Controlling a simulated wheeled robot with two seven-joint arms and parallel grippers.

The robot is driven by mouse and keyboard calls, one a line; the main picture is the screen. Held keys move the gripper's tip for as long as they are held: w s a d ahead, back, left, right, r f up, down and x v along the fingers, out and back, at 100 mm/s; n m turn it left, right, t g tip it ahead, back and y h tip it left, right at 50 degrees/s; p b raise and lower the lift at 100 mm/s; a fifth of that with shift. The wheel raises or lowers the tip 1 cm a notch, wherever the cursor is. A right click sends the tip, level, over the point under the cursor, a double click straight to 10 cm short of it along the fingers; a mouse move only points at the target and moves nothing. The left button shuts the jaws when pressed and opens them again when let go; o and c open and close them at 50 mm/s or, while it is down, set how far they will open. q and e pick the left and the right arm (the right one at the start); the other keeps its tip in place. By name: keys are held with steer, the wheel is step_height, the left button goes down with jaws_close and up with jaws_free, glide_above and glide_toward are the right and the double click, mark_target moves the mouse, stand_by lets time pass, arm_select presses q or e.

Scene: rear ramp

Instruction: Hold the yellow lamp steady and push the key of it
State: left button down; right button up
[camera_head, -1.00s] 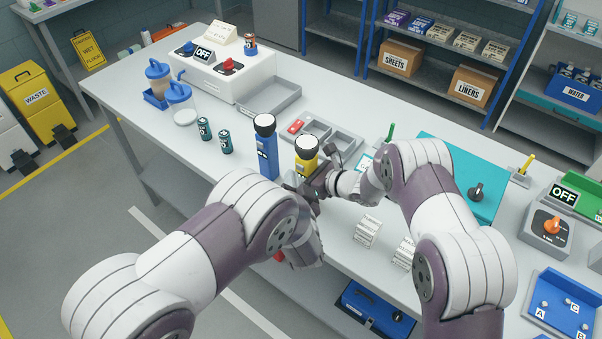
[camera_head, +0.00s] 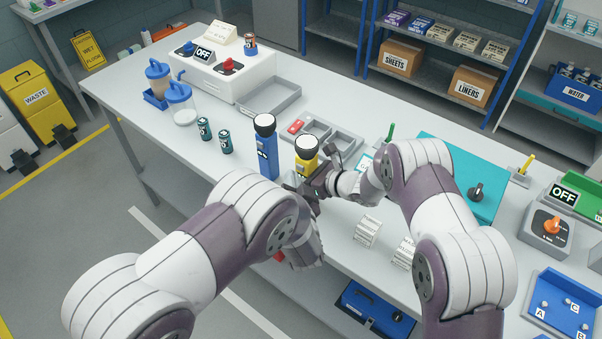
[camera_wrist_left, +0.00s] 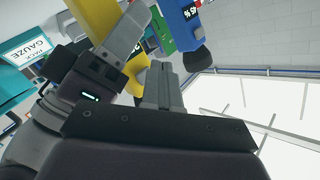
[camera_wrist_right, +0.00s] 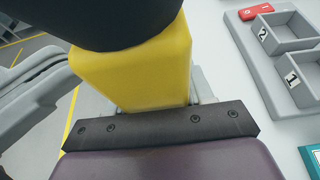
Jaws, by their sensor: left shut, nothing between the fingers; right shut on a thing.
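The yellow lamp (camera_head: 307,152) stands upright near the bench's front edge, with a black head and a white round face on top. In the right wrist view its yellow body (camera_wrist_right: 135,75) fills the middle under the black head. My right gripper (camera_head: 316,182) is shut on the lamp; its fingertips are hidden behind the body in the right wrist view. My left gripper (camera_head: 291,185) is shut and empty, close to the lamp's near side. In the left wrist view its closed fingers (camera_wrist_left: 160,72) point toward the yellow body (camera_wrist_left: 134,78); I cannot tell whether they touch. I cannot make out the key.
A blue lamp (camera_head: 267,150) stands close to the left of the yellow one. Behind are a grey compartment tray (camera_head: 345,143) and a grey open tray (camera_head: 272,98). Two teal cans (camera_head: 225,141) stand left.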

arm_select(q)
steer(key=shift+w, duration=0.1)
stand_by(0.4)
steer(key=shift+w+d, duration=0.35)
stand_by(0.4)
steer(key=shift+s+a, duration=0.35)
steer(key=shift+s, duration=0.1)
steer(key=s+a, duration=0.3)
steer(key=s, duration=0.2)
steer(key=shift+a, duration=0.25)
arm_select(e)
steer(key=o, duration=1.4)
